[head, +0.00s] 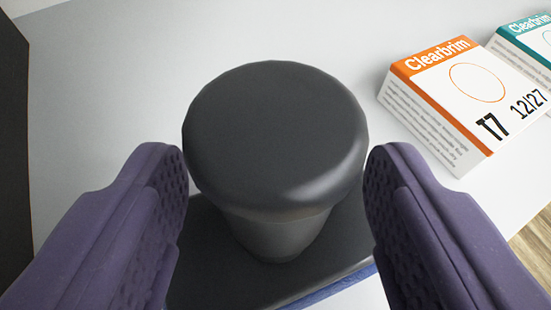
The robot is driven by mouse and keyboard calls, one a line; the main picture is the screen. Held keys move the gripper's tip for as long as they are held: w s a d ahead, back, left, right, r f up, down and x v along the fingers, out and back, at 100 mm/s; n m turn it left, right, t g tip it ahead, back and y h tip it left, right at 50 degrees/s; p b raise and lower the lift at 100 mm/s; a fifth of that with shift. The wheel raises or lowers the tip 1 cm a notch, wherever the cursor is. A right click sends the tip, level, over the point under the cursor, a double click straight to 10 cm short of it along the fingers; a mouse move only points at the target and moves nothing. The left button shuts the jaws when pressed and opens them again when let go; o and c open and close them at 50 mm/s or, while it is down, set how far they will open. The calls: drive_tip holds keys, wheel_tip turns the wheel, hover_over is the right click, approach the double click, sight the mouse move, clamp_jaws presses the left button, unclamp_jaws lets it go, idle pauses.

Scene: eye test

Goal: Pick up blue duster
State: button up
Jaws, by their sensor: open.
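The duster (272,120) has a round dark grey knob on a short stem. The stem rises from a dark flat base (215,265), and a thin blue strip (330,287) shows along the base's lower right edge. My gripper (277,152) is open, with one purple finger on each side of the knob. The left finger's tip is at the knob's left edge and the right finger's tip at its right edge; I cannot tell whether either touches. Nothing is held. The fingers hide both sides of the base.
An orange and white Clearbrim box (470,95) lies on the pale surface (110,90) at the right. A teal and white box (528,42) is behind it, cut by the frame. A dark upright edge (14,160) stands at far left. Wood flooring (535,245) shows at lower right.

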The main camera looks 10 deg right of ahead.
drive_tip(key=shift+s, duration=0.1)
drive_tip(key=c, duration=1.1)
drive_tip(key=shift+r, duration=0.1)
